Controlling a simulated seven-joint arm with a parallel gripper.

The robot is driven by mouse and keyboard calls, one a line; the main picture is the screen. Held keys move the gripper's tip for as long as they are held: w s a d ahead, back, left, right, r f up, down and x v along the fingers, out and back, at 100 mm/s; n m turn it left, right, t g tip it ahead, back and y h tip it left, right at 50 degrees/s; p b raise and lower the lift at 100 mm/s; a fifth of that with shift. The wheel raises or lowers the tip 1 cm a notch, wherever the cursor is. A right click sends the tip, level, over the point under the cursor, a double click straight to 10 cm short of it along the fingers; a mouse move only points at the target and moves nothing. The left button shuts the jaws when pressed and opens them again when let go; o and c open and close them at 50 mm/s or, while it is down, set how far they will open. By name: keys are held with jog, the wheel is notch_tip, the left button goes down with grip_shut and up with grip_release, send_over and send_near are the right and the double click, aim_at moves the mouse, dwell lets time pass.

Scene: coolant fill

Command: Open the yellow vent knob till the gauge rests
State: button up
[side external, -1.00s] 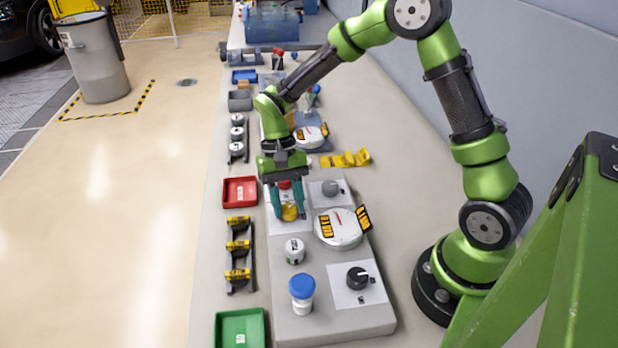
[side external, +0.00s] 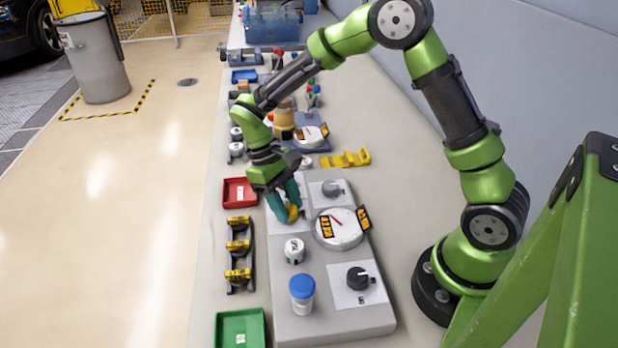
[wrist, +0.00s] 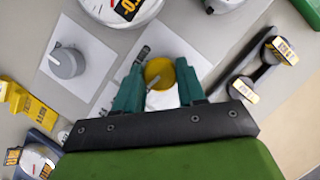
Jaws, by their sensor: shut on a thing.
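The yellow vent knob (side external: 293,212) sits on a white plate on the grey panel, and my gripper (side external: 285,206) is shut on it. In the wrist view the knob (wrist: 159,73) shows between the two teal fingers of my gripper (wrist: 160,85), one on each side. My wrist is tilted. The gauge (side external: 338,229) is a round white dial with a red needle and black-and-orange tags, right of the knob.
A grey knob (side external: 332,188) sits behind the gauge and a black knob (side external: 357,278) in front. A white cap (side external: 294,250) and a blue-topped bottle (side external: 302,293) stand on the near panel. A red tray (side external: 239,191) and a green tray (side external: 240,329) lie left.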

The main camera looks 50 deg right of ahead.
dwell(0.4)
jog(key=o, duration=1.1)
jog(key=shift+c, duration=0.2)
jog(key=v, duration=1.7)
jog(key=s+d+r+m+t+y, duration=0.1)
jog(key=s+m+t, duration=0.1)
jog(key=s+t, duration=0.4)
jog(key=s+d+r+m+t+y, duration=0.1)
jog(key=s+t, duration=0.4)
jog(key=s, duration=0.8)
jog(key=shift+d+r+m+t, duration=0.4)
jog(key=shift+d+r+m, duration=0.3)
jog(key=shift+r, duration=0.05)
